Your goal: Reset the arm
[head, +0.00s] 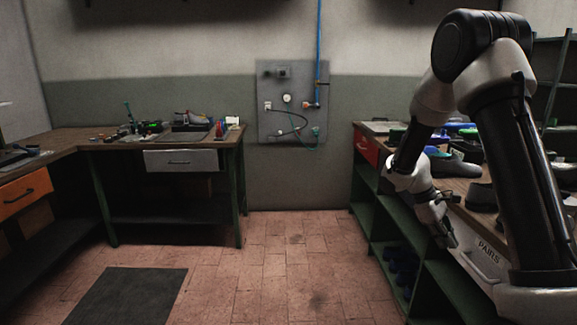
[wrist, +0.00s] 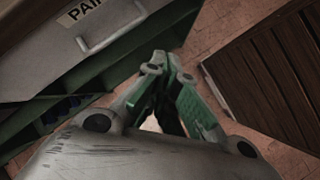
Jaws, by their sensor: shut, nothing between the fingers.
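My arm stands at the right of the head view, with its forearm hanging down in front of the right-hand workbench. My gripper (head: 450,238) points downward beside the bench's white drawer marked "PAIRS" (head: 482,258). In the wrist view my gripper (wrist: 165,62) has its fingers together at the tips, with nothing between them. The drawer (wrist: 98,22) with its pale handle shows at the upper left of that view. The gripper is apart from the drawer front, over the floor.
The right bench has green shelves (head: 384,235) below and shoes (head: 455,166) on top. A left workbench (head: 117,141) has an orange drawer (head: 25,192) and a white drawer (head: 181,160). A dark mat (head: 127,296) lies on the open tiled floor (head: 265,250). A dark slatted surface (wrist: 270,80) shows in the wrist view.

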